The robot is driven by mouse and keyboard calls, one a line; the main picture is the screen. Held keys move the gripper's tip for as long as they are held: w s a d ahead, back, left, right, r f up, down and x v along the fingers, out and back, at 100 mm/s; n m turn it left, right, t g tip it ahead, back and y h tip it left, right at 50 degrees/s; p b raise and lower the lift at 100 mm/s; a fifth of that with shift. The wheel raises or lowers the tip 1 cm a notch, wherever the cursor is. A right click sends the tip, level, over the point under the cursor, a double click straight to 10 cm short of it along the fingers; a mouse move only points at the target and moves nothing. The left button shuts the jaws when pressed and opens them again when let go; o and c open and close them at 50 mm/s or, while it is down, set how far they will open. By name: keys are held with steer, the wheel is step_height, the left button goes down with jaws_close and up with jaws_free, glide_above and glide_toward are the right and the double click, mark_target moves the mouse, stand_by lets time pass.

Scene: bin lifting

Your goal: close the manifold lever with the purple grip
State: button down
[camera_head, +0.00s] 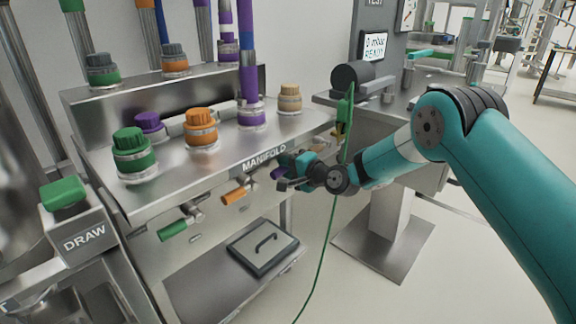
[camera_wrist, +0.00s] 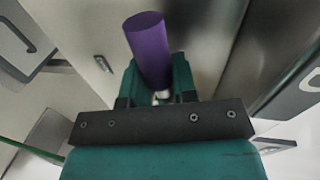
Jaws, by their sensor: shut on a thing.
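The manifold (camera_head: 220,165) is a steel bench with a row of levers along its front. The lever with the purple grip (camera_head: 278,173) is mostly hidden behind my gripper in the head view. In the wrist view the purple grip (camera_wrist: 149,48) stands between the two teal fingers. My gripper (camera_wrist: 157,85) is shut on this lever, with the fingers on either side of it. The head view shows my gripper (camera_head: 290,178) at the manifold's front, right of the orange lever. The fingers' exact contact points are partly hidden.
An orange-grip lever (camera_head: 235,195) and a green-grip lever (camera_head: 174,229) stick out to the left of my gripper. A flat lid with a handle (camera_head: 262,248) lies on the lower shelf. A green cable (camera_head: 330,235) hangs close to my gripper. Open floor lies to the right.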

steer(key=shift+r+m, duration=0.1)
steer(key=shift+m, duration=0.4)
steer(key=c, duration=0.9)
jaws_free()
steer(key=shift+d, duration=0.1)
steer(key=v, duration=1.7)
steer(key=shift+s+d+r, duration=0.1)
steer(key=shift+d, duration=0.05)
steer(key=shift+r, duration=0.1)
